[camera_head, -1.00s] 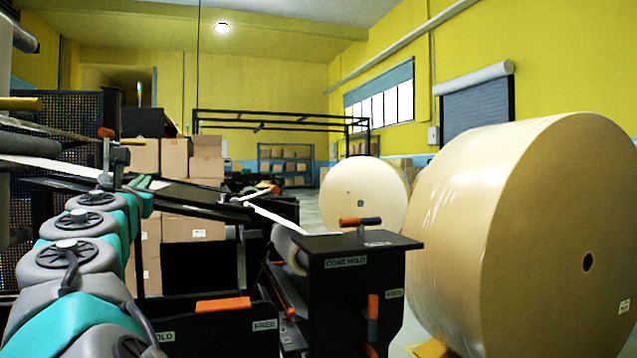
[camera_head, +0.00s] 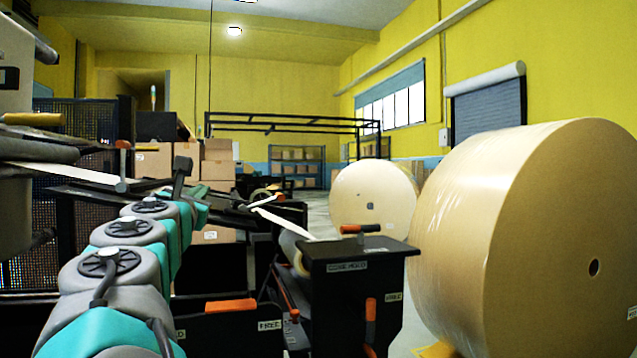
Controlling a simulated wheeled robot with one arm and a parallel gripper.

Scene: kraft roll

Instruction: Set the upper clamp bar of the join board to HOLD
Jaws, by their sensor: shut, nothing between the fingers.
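The join board (camera_head: 215,203) is a dark sloped board left of centre, with pale paper over parts of it. At its upper left end a lever with an orange-red knob (camera_head: 123,144) stands upright on a grey stem; it appears to belong to the upper clamp bar. My teal and grey arm reaches in from the lower left. My dark gripper (camera_head: 182,163) is at its far end, right of the upright lever and apart from it in the picture. It is shut and empty; its fingers are hard to make out.
A black stand (camera_head: 355,285) labelled CORE HOLD, with orange handles, is at centre right. A black panel with an orange bar (camera_head: 231,306) and a FREE label is at the bottom. A large kraft roll (camera_head: 470,220) fills the right; another roll (camera_head: 370,197) stands behind.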

